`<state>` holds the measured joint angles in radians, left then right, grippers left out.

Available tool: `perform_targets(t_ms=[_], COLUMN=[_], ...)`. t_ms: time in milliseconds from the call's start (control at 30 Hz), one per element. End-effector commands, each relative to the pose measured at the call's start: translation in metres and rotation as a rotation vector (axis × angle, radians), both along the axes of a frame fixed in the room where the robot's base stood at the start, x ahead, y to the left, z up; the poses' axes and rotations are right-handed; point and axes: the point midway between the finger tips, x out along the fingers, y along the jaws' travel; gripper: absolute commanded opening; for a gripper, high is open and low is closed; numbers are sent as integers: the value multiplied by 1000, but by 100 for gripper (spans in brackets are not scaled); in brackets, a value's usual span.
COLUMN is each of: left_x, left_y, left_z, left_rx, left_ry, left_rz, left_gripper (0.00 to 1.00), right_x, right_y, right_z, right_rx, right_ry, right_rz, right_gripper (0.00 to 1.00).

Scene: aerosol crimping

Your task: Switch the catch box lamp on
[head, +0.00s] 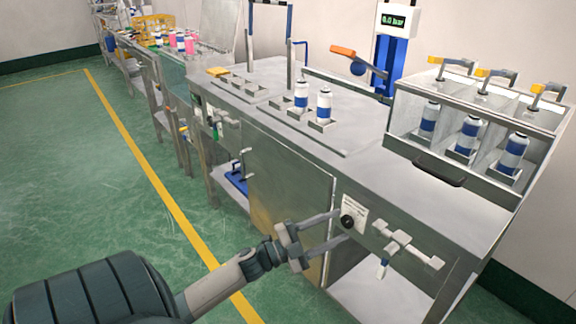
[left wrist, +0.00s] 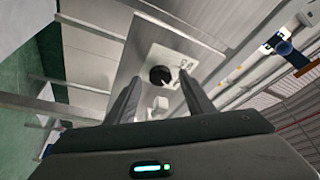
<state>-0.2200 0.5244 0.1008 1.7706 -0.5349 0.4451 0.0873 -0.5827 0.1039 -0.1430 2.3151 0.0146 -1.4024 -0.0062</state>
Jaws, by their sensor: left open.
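A round black knob (head: 347,221) sits on a white label plate (head: 355,208) on the front of the steel bench, near its right end. The plate's print is too small to read. The left wrist view shows the knob (left wrist: 160,75) straight ahead, with a small pale mark at its edge. My left gripper (head: 344,226) is open, its two fingers pointing at the knob, one above and one below in the head view. In the left wrist view the knob shows between the fingertips (left wrist: 158,84); contact cannot be told. No lit lamp is discernible. My right gripper is out of view.
A pale metal fitting (head: 405,243) juts from the bench front just right of the plate. A clear-fronted box (head: 405,148) holding blue-and-white cans stands on the bench's right end. Two more cans stand mid-bench. Green floor (head: 70,180) lies open on the left.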

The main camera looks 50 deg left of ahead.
Motion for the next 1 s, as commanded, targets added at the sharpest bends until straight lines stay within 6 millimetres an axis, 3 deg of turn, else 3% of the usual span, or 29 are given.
perform_targets(t_ms=[700, 1000], left_x=[-118, -137], left_y=[51, 59], left_z=[-29, -32], left_rx=[-1, 1], left_ry=[3, 0], left_rz=[-1, 0], left_gripper=[48, 48], right_x=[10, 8], right_y=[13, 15], right_z=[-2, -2], right_rx=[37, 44], right_ry=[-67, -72], right_rz=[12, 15], right_gripper=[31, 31])
